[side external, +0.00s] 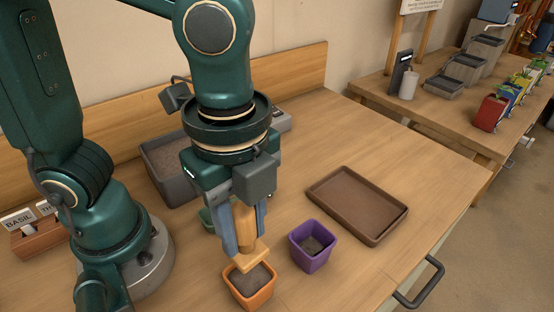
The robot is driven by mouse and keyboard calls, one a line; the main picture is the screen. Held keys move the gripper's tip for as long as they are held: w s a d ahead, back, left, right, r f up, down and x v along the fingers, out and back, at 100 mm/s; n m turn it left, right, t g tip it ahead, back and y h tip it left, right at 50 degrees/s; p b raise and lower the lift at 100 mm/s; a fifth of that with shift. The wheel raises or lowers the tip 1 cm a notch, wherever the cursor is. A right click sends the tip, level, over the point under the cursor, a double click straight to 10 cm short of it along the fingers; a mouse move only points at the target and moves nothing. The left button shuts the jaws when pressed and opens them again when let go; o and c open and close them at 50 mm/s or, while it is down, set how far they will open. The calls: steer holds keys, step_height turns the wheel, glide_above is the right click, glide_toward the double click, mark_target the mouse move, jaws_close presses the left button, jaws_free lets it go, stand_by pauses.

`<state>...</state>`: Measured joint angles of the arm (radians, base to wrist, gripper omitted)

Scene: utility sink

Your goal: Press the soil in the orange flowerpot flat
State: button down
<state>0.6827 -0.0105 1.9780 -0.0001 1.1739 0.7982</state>
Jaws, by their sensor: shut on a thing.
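The orange flowerpot (249,299) stands on the wooden bench near the front edge of the side external view, with brown soil (253,280) showing inside. My gripper (244,236) points down and is shut on a wooden tamper (247,257), its blue fingers on either side of the handle. The tamper's flat square foot is over the back part of the pot's opening and hides some of the rim and soil. I cannot tell whether the foot touches the soil.
A purple pot (313,247) with soil stands just right of the orange one. A brown tray (357,204) lies further right. A grey bin of soil (170,167) and a partly hidden green pot (208,219) are behind my gripper. The bench's right front is clear.

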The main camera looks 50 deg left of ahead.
mark_target(247, 256)
steer(key=shift+f, duration=2.95)
steer(key=shift+f, duration=0.2)
steer(key=shift+r, duration=3.8)
steer(key=shift+n, duration=0.3)
steer(key=shift+r+n, duration=0.1)
steer(key=shift+n, duration=0.2)
steer(key=w+a+r+n, duration=0.2)
steer(key=w+a+n, duration=0.9)
steer(key=a+n, duration=0.4)
steer(key=shift+w+a+r+n, duration=0.2)
steer(key=shift+a+n, duration=0.2)
steer(key=shift+a, duration=0.3)
